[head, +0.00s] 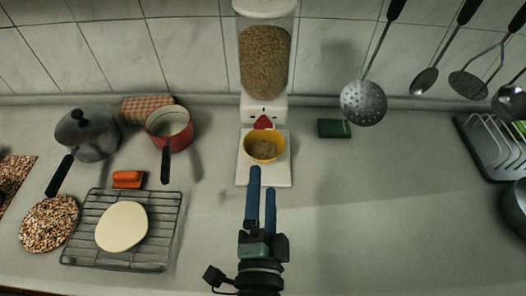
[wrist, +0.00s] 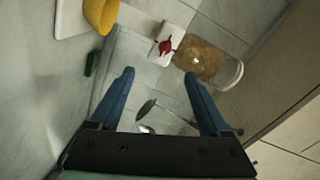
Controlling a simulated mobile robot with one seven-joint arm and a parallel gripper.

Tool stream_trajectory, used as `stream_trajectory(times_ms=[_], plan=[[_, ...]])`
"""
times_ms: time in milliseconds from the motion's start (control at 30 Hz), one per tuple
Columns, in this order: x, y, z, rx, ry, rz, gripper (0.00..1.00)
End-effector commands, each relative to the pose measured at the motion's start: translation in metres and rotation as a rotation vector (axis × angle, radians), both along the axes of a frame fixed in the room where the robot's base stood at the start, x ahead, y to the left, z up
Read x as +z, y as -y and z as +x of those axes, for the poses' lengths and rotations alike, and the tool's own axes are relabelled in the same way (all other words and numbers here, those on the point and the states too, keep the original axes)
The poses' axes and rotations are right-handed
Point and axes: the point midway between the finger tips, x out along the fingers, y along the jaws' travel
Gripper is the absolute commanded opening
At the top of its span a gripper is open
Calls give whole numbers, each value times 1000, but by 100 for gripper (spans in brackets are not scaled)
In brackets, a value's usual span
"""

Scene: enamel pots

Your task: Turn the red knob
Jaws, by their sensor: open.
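The red knob (head: 263,122) is on the front of a white grain dispenser (head: 265,104), below its clear bin of grain and just above a yellow bowl (head: 263,136). The knob also shows in the wrist view (wrist: 166,46), beyond and between the fingertips. My gripper (head: 262,180) is open and empty, with blue fingers. In the head view its fingertips are just below the bowl, apart from the knob. The wrist view shows both fingers (wrist: 159,76) spread wide.
A red pot (head: 168,128), a grey lidded pot (head: 88,136) and a wire rack (head: 150,251) with a pale disc are on the left. A green sponge (head: 334,128) lies right of the dispenser. Utensils, including a skimmer (head: 363,103), hang upper right. The counter's right middle is clear.

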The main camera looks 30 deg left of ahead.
Motion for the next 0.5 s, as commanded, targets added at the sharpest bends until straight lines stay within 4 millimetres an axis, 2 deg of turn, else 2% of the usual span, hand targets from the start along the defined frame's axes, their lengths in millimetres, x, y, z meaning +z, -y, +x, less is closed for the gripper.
stream_trajectory(times_ms=[100, 300, 400, 500], plan=[[1, -1, -4, 14, 157, -348, 80], [7, -1, -6, 26, 426, -856, 80], [9, -1, -6, 26, 510, -1001, 80], [11, -2, -6, 26, 550, -1067, 80]])
